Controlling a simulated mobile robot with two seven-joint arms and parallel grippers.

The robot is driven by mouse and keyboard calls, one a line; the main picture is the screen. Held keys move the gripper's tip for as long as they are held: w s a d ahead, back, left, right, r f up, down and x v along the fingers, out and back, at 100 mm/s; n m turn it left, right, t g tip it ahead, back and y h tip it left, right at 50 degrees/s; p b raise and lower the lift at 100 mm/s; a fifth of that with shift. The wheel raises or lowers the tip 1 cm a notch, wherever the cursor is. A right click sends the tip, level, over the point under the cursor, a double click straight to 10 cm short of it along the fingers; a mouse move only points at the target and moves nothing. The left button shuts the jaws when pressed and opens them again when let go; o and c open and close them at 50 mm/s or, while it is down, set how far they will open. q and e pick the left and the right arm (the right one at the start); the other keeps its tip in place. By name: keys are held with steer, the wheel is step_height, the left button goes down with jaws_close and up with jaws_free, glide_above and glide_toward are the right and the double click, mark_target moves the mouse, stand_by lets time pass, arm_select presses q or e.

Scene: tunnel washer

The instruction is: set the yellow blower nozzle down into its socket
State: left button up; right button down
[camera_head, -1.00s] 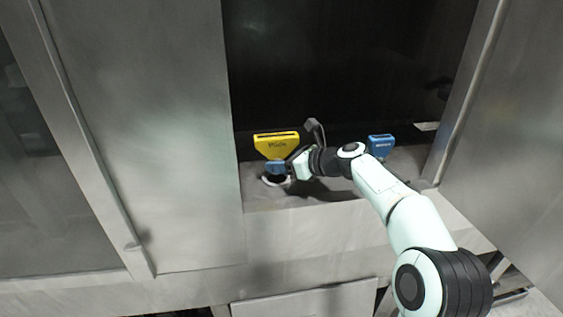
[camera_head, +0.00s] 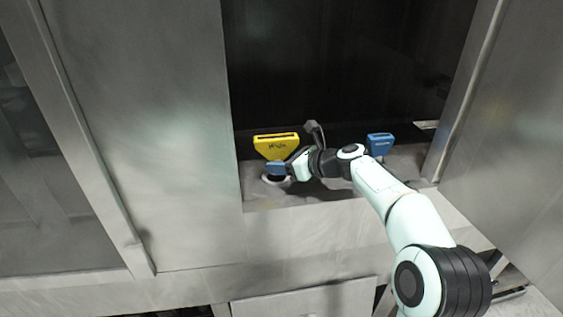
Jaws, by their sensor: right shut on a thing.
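The yellow blower nozzle (camera_head: 276,146) stands upright, wide slotted end up, with a blue part at its lower end. My right gripper (camera_head: 279,168) is shut on the nozzle near that blue part, coming from the right. The socket (camera_head: 274,180) is a dark opening with a pale ring on the grey ledge, directly below the nozzle. The nozzle's lower tip is hidden, so I cannot tell whether it is inside the socket. My left gripper is not in view.
A blue nozzle (camera_head: 380,144) stands on the ledge (camera_head: 300,198) to the right, behind my right arm. A metal panel (camera_head: 150,140) borders the opening on the left and a metal post (camera_head: 465,95) on the right. The dark interior lies behind.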

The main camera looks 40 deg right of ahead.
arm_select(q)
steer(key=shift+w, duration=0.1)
arm_select(e)
steer(key=shift+w, duration=0.1)
steer(key=shift+f+b, duration=0.85)
steer(key=shift+f, duration=0.5)
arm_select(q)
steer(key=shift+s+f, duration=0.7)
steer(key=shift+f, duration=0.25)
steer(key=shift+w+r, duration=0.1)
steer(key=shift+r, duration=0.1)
arm_select(e)
steer(key=shift+f, duration=0.15)
